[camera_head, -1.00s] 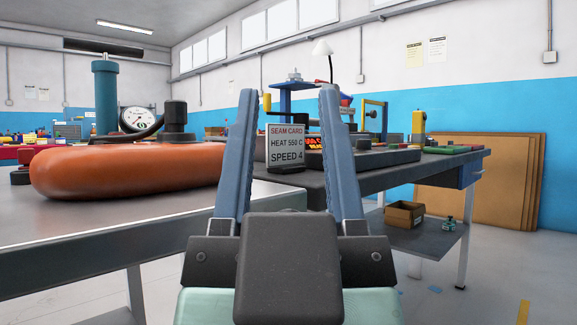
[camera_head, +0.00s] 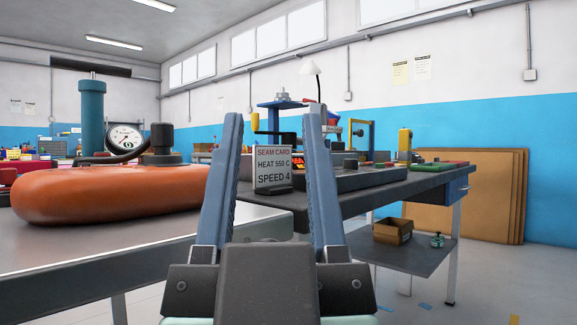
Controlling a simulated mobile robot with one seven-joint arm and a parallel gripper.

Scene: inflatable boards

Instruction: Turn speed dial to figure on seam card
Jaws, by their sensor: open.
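The seam card (camera_head: 273,168) stands upright on the dark workbench and shows between my fingers. It reads "HEAT 550 C" and "SPEED 4". My gripper (camera_head: 275,120) is open and empty, pointing forward, with the card in view beyond it. A unit with a red lit display (camera_head: 298,162) is partly hidden behind my right finger. Dark round knob-like shapes (camera_head: 350,161) show on the bench right of that finger; I cannot tell whether one is the speed dial, and no dial figures are readable.
An orange inflatable (camera_head: 110,192) with a black valve lies on the grey table (camera_head: 160,250) at left, near a pressure gauge (camera_head: 124,139). The dark workbench (camera_head: 400,184) runs to the right, with a cardboard box (camera_head: 392,231) on its lower shelf.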

